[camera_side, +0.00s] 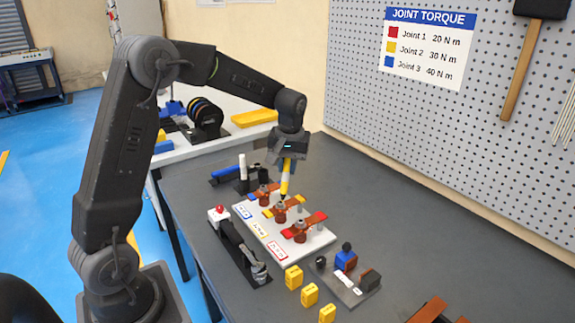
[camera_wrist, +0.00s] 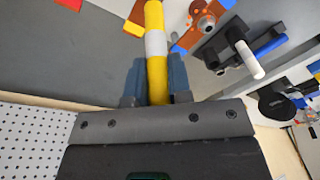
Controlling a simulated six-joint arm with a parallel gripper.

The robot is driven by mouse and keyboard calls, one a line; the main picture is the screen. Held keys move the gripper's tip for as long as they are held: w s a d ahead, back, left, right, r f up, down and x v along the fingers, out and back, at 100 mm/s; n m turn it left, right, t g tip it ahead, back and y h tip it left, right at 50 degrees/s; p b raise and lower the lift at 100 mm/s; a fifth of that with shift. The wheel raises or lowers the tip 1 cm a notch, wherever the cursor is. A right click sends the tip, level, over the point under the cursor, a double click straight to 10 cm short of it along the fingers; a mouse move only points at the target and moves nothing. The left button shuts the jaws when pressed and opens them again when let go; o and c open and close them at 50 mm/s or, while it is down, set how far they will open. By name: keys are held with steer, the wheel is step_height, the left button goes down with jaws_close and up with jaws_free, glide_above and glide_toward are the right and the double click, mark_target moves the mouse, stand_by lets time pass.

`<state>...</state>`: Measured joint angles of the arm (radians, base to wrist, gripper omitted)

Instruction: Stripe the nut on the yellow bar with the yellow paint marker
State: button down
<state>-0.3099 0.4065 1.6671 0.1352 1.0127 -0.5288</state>
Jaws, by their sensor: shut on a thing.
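My gripper (camera_side: 287,160) is shut on the yellow paint marker (camera_side: 284,186), a yellow stick with a white band, held roughly upright, tip down. In the wrist view the marker (camera_wrist: 156,75) stands between the two fingers. The yellow bar (camera_side: 269,212) is a copper bar with a yellow end on the white board. Its nut (camera_side: 281,208) is right below the marker's tip. I cannot tell whether the tip touches it. In the wrist view the marker covers the nut and part of the yellow-ended bar (camera_wrist: 133,28).
The blue-ended bar and the red-ended bar (camera_side: 301,231) lie either side on the white board (camera_side: 262,238). A black tool (camera_side: 240,248) lies along its left edge. A holder with a white stick (camera_side: 243,167) stands behind. Yellow blocks (camera_side: 294,277) stand in front.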

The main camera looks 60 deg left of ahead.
steer(key=shift+f, duration=0.3)
stand_by(0.7)
steer(key=shift+a, duration=0.9)
stand_by(2.6)
steer(key=shift+r, duration=0.1)
steer(key=shift+r, duration=2.95)
steer(key=shift+r, duration=0.1)
